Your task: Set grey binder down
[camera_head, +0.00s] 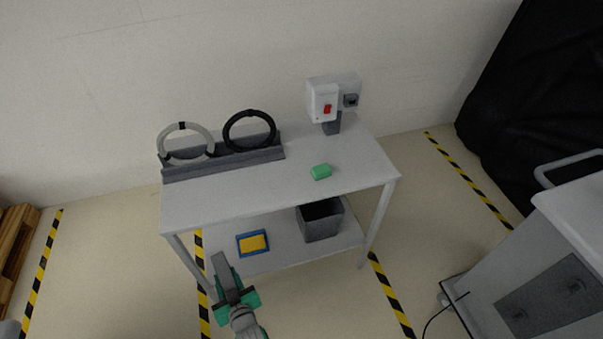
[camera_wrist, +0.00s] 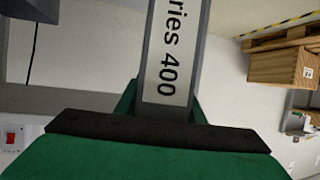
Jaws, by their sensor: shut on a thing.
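The grey binder (camera_head: 221,267) is held in my gripper (camera_head: 236,298), sticking up from the green fingers in the head view. In the wrist view the binder (camera_wrist: 172,60) stands between the fingers, with a white label reading "ries 400". My gripper is shut on its lower end. In the head view they are at the front left of the grey table (camera_head: 240,196), and the binder's top overlaps the front edge of the lower shelf (camera_head: 285,256). I cannot tell the gap between binder and table. The binder's lower end is hidden by the gripper.
A grey rack (camera_head: 225,161) with a grey ring and a black ring stands at the table's back left. A green block (camera_head: 321,172) and a red-switch box (camera_head: 323,103) are at the right. Below are a blue-and-yellow tray (camera_head: 253,243) and a grey bin (camera_head: 320,222). The tabletop's front left is clear.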

